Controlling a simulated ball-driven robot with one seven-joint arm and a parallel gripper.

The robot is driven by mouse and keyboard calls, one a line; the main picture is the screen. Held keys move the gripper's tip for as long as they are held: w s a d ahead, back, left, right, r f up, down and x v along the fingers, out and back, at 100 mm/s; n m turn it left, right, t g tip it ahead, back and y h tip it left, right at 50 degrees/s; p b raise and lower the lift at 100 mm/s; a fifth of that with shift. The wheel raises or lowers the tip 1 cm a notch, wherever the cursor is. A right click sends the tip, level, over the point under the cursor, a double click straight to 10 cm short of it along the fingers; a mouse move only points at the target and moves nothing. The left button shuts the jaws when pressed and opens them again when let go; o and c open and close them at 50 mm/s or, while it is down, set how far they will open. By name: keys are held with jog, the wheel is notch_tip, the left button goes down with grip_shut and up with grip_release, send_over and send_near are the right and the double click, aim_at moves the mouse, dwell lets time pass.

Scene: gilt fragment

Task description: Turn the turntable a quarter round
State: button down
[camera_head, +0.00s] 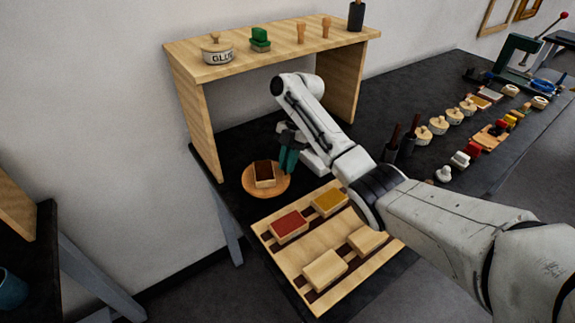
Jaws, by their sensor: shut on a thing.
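The turntable (250,188) is a round light-wood disc on the dark table, under the front of the wooden shelf. A small wooden block with a dark brown top (264,173) sits on it. My gripper (287,168) has dark teal fingers pointing down at the right edge of the disc, beside the block. The fingers look close together, shut at the turntable's rim. The exact contact point is too small to make out.
A wooden shelf (185,110) stands over the turntable, with a glue pot (216,50) and stamps on top. Brushes, lidded pots and a press (520,55) stand to the right.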

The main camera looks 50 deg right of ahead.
jog(key=shift+w+d+n+g+h+b, duration=0.1)
jog(key=shift+w+d+n+g+b, duration=0.25)
jog(key=shift+n+b, duration=0.3)
jog(key=shift+w+n+g+h+b, duration=0.1)
jog(key=shift+w+n+g+b, duration=0.1)
jog(key=shift+w+n+b, duration=0.45)
jog(key=shift+w+d+n+g+h+b, duration=0.1)
jog(key=shift+w+d+n+g+b, duration=0.15)
jog(key=shift+n, duration=0.65)
jog(key=c, duration=1.1)
grip_release()
